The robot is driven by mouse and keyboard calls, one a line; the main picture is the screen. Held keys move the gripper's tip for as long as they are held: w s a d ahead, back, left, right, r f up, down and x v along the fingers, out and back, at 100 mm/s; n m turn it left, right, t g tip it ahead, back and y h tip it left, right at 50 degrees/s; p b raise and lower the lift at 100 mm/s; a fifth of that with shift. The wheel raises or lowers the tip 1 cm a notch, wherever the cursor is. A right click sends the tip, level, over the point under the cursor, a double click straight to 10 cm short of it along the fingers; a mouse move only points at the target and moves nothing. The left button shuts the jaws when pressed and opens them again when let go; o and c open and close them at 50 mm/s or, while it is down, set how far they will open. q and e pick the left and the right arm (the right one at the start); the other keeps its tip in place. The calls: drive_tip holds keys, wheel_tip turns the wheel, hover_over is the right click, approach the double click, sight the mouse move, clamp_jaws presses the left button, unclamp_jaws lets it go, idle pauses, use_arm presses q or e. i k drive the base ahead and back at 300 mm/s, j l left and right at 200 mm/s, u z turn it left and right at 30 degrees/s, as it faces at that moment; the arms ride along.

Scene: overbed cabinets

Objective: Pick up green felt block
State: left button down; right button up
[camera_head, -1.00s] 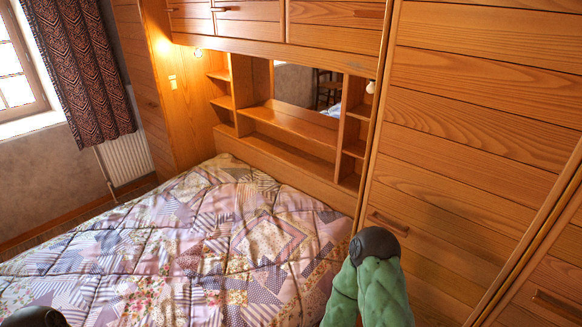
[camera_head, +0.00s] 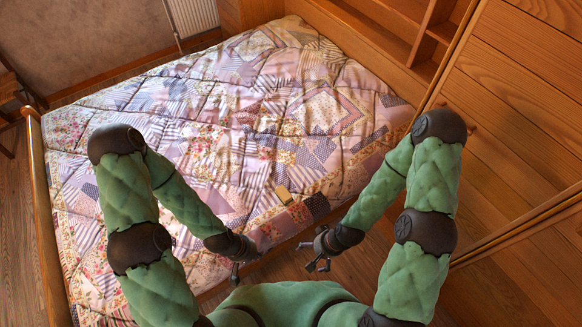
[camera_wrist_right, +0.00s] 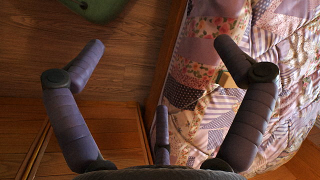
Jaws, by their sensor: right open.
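A small olive-tan block (camera_head: 284,195) lies on the quilt near the bed's near edge in the head view. It is the only loose block I see, and its green is not clear in this light. My right gripper (camera_head: 318,262) is open and empty, beyond the bed's near edge and to the right of the block, apart from it.
The patchwork quilt (camera_head: 215,125) covers a wide bed with a wooden side rail (camera_head: 42,215) at left. Wooden cabinet panels (camera_head: 525,105) stand close at right. The quilt around the block is clear. Wooden floor (camera_wrist_right: 125,45) lies between me and the bed.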

sight(281, 192)
drive_tip(key=l+u, duration=0.2)
drive_tip(key=u, duration=0.3)
drive_tip(key=l+u, duration=0.25)
drive_tip(key=u, duration=0.2)
drive_tip(key=k+l+u, duration=0.1)
drive_tip(key=u, duration=0.4)
